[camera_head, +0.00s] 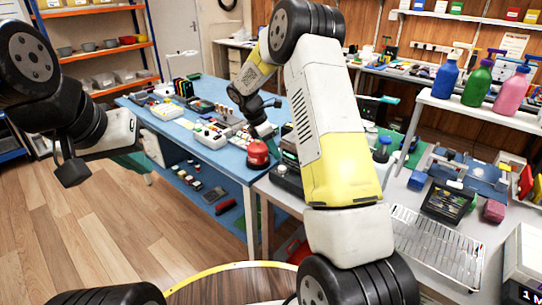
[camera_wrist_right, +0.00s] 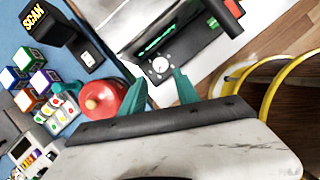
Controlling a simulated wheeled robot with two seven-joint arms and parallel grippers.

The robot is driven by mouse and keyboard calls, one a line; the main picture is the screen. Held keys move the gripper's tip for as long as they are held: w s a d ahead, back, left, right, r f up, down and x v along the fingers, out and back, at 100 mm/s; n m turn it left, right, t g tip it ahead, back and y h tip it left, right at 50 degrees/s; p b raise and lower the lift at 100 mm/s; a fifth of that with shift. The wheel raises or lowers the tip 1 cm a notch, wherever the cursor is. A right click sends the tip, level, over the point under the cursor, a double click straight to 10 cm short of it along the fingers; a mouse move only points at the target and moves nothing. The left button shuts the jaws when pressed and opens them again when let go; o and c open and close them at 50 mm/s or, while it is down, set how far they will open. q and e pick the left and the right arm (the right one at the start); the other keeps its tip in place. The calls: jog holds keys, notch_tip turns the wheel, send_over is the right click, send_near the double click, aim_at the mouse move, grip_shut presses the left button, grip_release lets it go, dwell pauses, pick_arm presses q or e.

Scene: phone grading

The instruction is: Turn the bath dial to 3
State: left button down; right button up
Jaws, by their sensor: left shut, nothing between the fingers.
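The bath (camera_wrist_right: 196,54) is a dark box with a green display, a metallic top and a small round pale dial (camera_wrist_right: 160,65) on its panel, seen in the right wrist view. The dial's numbers are too small to read. My right gripper (camera_wrist_right: 158,78) is open, its teal fingertips apart near either side of the dial; I cannot tell whether they touch it. In the head view, my right gripper (camera_head: 264,131) is near the blue table's right end, and my arm hides much of the bath. My left gripper (camera_head: 135,163) is shut and empty over the floor at left.
A red round button or knob (camera_head: 257,153) stands at the blue table's corner, close beside my right gripper; it also shows in the right wrist view (camera_wrist_right: 102,98). Several small boxes (camera_wrist_right: 28,80) and a scanner stand (camera_wrist_right: 52,22) are nearby. Bottles (camera_head: 446,75) stand at right.

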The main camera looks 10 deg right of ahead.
aim_at(282, 167)
jog(key=x, duration=0.8)
jog(key=shift+c, duration=0.5)
grip_shut()
